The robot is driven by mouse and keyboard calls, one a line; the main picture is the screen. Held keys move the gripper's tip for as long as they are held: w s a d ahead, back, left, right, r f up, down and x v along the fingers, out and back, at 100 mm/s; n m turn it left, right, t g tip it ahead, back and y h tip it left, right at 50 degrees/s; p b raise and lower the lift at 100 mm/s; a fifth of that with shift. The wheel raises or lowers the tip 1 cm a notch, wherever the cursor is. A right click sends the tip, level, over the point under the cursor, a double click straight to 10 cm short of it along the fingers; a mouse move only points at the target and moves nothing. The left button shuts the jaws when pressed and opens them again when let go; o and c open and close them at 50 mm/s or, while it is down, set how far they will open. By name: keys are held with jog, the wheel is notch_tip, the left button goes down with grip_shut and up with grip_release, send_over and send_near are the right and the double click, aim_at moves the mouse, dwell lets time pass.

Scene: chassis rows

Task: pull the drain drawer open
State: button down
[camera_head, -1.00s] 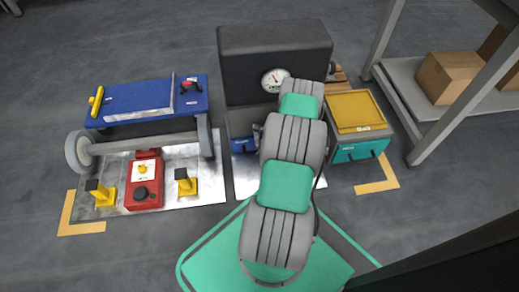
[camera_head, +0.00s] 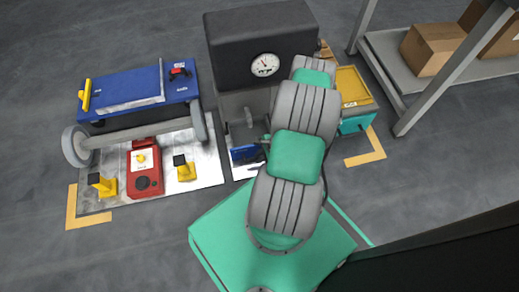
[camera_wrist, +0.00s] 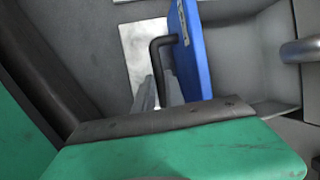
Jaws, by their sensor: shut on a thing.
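The drain drawer has a blue front (camera_wrist: 190,45), seen edge-on in the wrist view, with a black bar handle (camera_wrist: 163,42) on its left face. A pale grey tray interior (camera_wrist: 250,60) shows to the right of that front, so the drawer stands at least partly out. My gripper (camera_wrist: 158,88) is shut on the handle; its grey fingers are on the handle's lower part. In the head view the blue drawer front (camera_head: 244,156) sits low under the black cabinet (camera_head: 225,60), left of my arm. My arm hides the gripper there.
A blue cart (camera_head: 130,90) and a red box (camera_head: 146,172) stand to the left. A teal cabinet with a yellow top (camera_head: 352,85) is partly behind my arm. A shelf leg (camera_head: 440,85) rises at right. Floor at lower left is clear.

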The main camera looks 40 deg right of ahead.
jog(key=c, duration=1.4)
grip_release()
jog(key=shift+r, duration=0.1)
jog(key=shift+d+r+p, duration=0.15)
jog(key=shift+r+p, duration=0.2)
jog(key=shift+r, duration=0.05)
jog(key=p+v, duration=0.4)
jog(key=v, duration=0.2)
jog(key=shift+s+r, duration=0.25)
jog(key=shift+r, duration=0.1)
jog(key=shift+d, duration=0.1)
